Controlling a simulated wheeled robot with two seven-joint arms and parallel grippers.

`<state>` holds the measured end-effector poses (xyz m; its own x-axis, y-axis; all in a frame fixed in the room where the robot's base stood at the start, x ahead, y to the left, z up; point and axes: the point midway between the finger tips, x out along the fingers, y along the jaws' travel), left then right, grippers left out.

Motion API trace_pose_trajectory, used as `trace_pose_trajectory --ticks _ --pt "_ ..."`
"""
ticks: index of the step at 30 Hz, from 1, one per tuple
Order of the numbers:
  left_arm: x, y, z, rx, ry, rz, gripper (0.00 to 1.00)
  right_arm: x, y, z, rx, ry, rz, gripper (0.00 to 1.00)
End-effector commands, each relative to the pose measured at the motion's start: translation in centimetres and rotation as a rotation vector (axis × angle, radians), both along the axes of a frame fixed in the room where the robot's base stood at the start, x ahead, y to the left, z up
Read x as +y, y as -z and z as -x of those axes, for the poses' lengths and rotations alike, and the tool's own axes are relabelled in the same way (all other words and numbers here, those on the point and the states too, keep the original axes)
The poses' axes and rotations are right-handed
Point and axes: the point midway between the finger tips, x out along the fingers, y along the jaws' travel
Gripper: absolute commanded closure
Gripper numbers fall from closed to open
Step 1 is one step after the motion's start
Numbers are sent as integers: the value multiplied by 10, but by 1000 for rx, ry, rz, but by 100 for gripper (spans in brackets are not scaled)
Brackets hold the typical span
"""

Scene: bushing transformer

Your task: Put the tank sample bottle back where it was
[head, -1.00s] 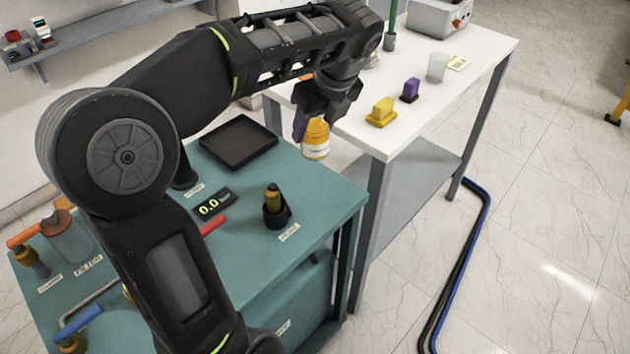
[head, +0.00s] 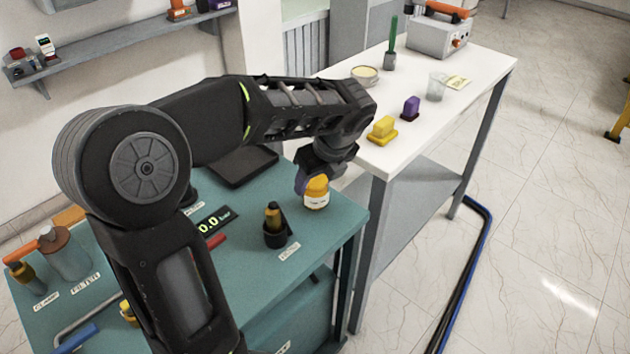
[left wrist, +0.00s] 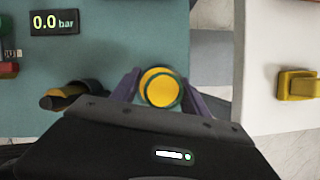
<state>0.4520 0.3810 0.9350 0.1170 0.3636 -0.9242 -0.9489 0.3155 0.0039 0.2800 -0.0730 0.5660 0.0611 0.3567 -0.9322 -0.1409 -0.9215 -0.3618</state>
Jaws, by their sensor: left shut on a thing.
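The tank sample bottle (head: 316,193) has an orange-yellow cap and a pale label band. My left gripper (head: 312,183) is shut on it, with its purple fingers on either side. The bottle is over the back right part of the teal bench (head: 330,232); whether its base touches the bench is not clear. In the left wrist view the round yellow top of the bottle (left wrist: 159,88) sits between the fingers, near the bench's right edge. My right gripper is not in view.
A dark holder with an amber-topped item (head: 275,228) stands left of the bottle. A black tray (head: 243,167) and a pressure display (head: 213,221) are further left. The white table (head: 450,110) adjoins at right, with a yellow block (head: 382,130) and purple block (head: 411,107).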

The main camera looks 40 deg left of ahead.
Motion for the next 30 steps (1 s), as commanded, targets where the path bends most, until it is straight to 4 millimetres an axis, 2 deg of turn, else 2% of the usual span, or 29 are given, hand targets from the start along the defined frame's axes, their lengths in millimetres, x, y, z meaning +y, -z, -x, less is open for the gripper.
trace_pose_trajectory --ticks 12,13,21,30 --pt "0 8 0 -1 0 0 99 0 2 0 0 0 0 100" --pt "0 8 0 -1 0 0 46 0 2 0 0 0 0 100" --pt "0 7 0 -1 0 0 25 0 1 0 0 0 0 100" --pt "0 5 0 -2 -1 -1 25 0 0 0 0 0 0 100"
